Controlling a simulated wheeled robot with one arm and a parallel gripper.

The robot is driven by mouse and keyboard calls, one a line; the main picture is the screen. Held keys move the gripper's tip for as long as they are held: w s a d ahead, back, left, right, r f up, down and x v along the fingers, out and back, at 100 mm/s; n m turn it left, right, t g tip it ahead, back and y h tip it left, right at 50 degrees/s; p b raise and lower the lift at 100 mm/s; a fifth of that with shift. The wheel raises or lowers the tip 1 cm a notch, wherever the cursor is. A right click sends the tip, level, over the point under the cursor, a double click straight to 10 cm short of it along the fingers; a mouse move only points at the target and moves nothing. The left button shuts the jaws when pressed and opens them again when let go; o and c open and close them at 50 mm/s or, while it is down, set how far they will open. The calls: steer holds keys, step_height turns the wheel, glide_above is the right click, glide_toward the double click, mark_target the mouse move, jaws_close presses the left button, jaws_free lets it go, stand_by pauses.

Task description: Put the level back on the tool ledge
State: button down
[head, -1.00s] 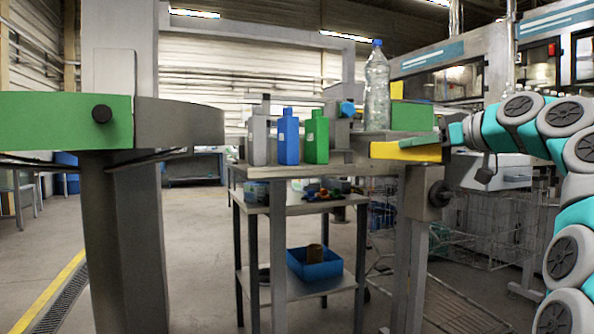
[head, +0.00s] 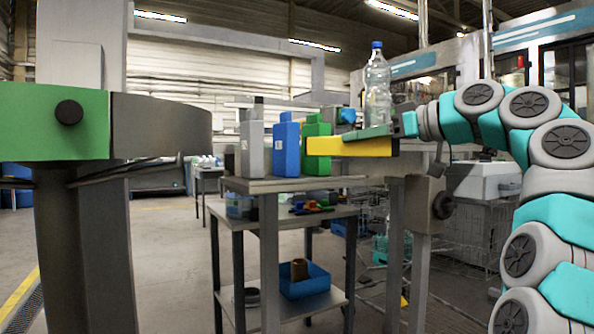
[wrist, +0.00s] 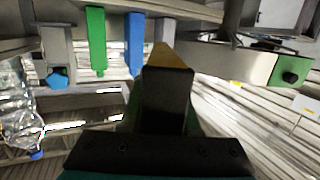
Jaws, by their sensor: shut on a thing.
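My gripper (head: 378,133) reaches in from the right with green fingers, shut on the level (head: 348,147). The level is a long yellow bar, held roughly horizontal and pointing left. In the head view its left end overlaps the green bottle (head: 316,131); I cannot tell whether they touch. In the wrist view the level (wrist: 170,55) extends away from the gripper, its dark near end in front. A grey shelf top (head: 262,184) carries the bottles; I cannot tell whether it is the tool ledge.
A grey bottle (head: 252,145) and a blue bottle (head: 287,148) stand left of the green one. A clear water bottle (head: 377,85) stands behind the level. A blue bin (head: 306,283) sits on the lower shelf. A green and grey machine arm (head: 55,122) is at left.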

mark_target(357, 152)
steer(key=p+x, duration=0.1)
steer(key=x, duration=0.3)
steer(key=w+d+p+x, duration=0.1)
steer(key=p+x, duration=0.1)
steer(key=x, duration=0.3)
steer(key=w+r+p+x, duration=0.1)
steer(key=x, duration=0.3)
steer(key=shift+w+a+f, duration=0.1)
steer(key=shift+w, duration=0.3)
steer(key=shift+w+a+f, duration=0.1)
steer(key=shift+f, duration=0.05)
step_height(357, 152, down, 4)
steer(key=b, duration=0.3)
steer(key=shift+r, duration=0.3)
steer(key=c, duration=0.6)
jaws_free()
steer(key=shift+c, duration=0.2)
steer(key=b+v, duration=0.1)
steer(key=v, duration=1.1)
steer(key=shift+b, duration=0.4)
